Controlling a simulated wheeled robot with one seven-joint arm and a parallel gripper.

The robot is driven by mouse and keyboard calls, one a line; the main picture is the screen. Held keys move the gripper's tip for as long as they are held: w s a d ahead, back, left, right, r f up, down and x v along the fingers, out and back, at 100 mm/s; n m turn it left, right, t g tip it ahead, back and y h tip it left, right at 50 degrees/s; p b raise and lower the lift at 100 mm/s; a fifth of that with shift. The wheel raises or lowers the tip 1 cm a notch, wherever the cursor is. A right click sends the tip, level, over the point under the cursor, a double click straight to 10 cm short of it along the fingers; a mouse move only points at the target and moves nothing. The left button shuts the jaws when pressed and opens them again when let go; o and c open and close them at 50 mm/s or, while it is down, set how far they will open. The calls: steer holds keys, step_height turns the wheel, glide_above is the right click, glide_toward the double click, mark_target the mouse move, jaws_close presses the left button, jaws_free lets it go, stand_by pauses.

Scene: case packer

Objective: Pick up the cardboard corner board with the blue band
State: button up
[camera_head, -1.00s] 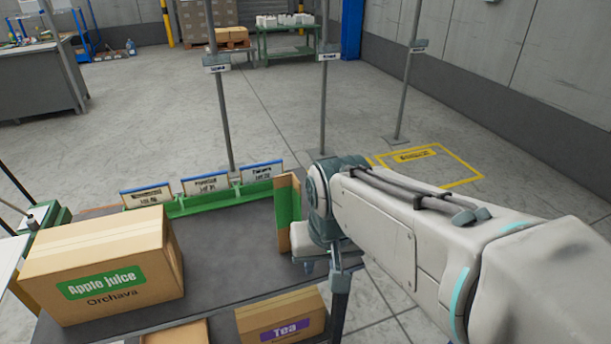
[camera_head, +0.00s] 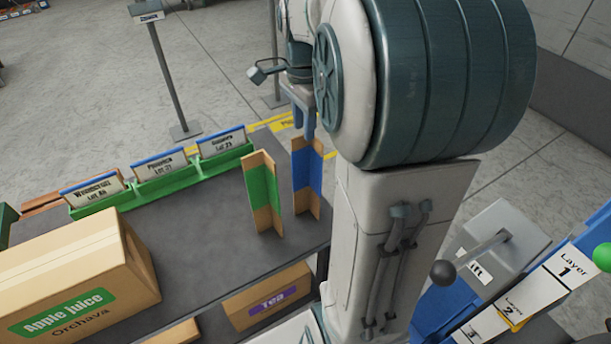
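The cardboard corner board with the blue band (camera_head: 309,170) stands upright near the right end of the dark table (camera_head: 200,235). A similar corner board with a green band (camera_head: 264,189) stands upright just to its left. My gripper (camera_head: 308,136) points down at the top edge of the blue-banded board, with its fingertips at or just above that edge. I see the fingers nearly edge-on, so whether they touch or enclose the board cannot be told. My arm covers the area just right of the board.
An Apple Juice carton (camera_head: 80,280) fills the table's left part. A green rack (camera_head: 160,181) with several blue-topped cards runs along the back edge. A Tea carton (camera_head: 268,295) sits lower down in front. Layer cards (camera_head: 555,275) and a lever are at right.

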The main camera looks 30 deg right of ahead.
mark_target(307, 157)
step_height(307, 157, down, 8)
steer(key=shift+a+f, duration=0.25)
steer(key=shift+w, duration=0.1)
jaws_close()
